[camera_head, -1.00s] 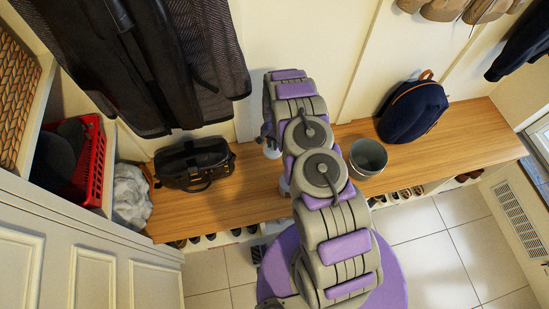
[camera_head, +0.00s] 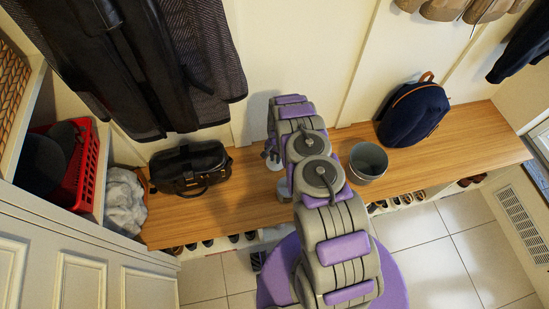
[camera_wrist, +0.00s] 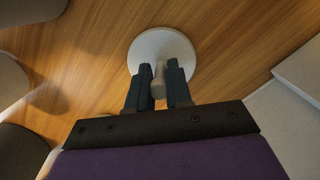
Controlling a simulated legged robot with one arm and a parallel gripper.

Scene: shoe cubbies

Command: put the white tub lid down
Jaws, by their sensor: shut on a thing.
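The white tub lid (camera_wrist: 162,42) is a pale round disc with a small knob, seen in the wrist view over the wooden bench. My gripper (camera_wrist: 159,72) is shut on its knob, one dark finger on each side. I cannot tell whether the lid touches the wood or hangs just above it. In the head view my arm reaches over the middle of the bench (camera_head: 235,203) and largely hides the gripper; I cannot make the lid out clearly there.
A grey bucket (camera_head: 367,163) stands right of my arm, with a navy backpack (camera_head: 414,112) beyond it. A black bag (camera_head: 190,168) sits to the left. Dark coats (camera_head: 165,60) hang above. Bare bench lies between bag and arm, and at the far right.

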